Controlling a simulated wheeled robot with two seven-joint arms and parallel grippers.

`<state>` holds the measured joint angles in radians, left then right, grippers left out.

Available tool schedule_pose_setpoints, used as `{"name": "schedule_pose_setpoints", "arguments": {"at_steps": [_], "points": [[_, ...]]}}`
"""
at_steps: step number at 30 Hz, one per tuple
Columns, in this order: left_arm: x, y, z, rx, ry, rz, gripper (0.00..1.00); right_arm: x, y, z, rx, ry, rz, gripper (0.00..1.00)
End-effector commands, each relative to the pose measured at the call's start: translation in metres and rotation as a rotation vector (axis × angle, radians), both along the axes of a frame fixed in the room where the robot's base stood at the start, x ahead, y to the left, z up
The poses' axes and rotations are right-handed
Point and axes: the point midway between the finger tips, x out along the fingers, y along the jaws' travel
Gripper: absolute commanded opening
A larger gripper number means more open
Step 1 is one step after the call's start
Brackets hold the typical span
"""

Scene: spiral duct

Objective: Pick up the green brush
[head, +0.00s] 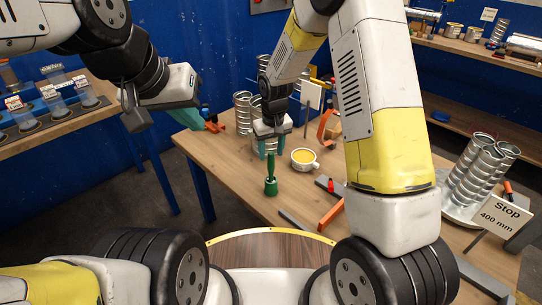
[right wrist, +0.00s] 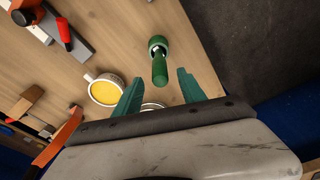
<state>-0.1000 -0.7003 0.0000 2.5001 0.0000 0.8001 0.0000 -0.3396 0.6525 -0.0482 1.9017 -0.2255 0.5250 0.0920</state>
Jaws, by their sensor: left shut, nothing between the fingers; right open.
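The green brush (head: 271,185) stands upright on the wooden table, its handle pointing up and its wider round end on the tabletop. My right gripper (head: 271,151) is open just beyond the brush and close to its handle. In the right wrist view the brush (right wrist: 159,65) lies ahead of the open green fingers (right wrist: 160,76), its handle end lined up with the gap between them. I cannot tell whether the handle is inside the gap. My left gripper (head: 188,120) is shut and empty, raised near the table's left edge.
A white cup with yellow contents (head: 304,160) stands just right of the brush. Orange-and-grey tools (head: 330,214) lie nearer the front right. Metal spiral ducts (head: 242,113) stand behind the gripper. More ducts (head: 478,172) and a "Stop 400 mm" sign (head: 500,215) stand at right.

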Motion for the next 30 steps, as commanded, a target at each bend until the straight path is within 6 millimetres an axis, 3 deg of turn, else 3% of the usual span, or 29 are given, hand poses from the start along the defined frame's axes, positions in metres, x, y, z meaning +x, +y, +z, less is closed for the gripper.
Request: {"name": "schedule_pose_setpoints", "arguments": {"at_steps": [12,21,28,30], "points": [[0.000,0.000,0.000,0.000,0.000,0.000,0.00,0.001,0.001,-0.055,-0.001,0.003,0.000,0.48],[0.000,0.000,0.000,0.000,0.000,0.000,0.00,0.002,0.001,-0.059,0.000,0.000,0.000,0.48],[0.000,0.000,0.000,0.000,0.000,0.000,0.00,0.002,0.001,-0.059,0.000,0.000,-0.001,0.03],[0.000,0.000,0.000,0.000,0.000,0.000,0.00,0.002,0.001,-0.059,0.000,0.000,-0.001,0.00]]}}
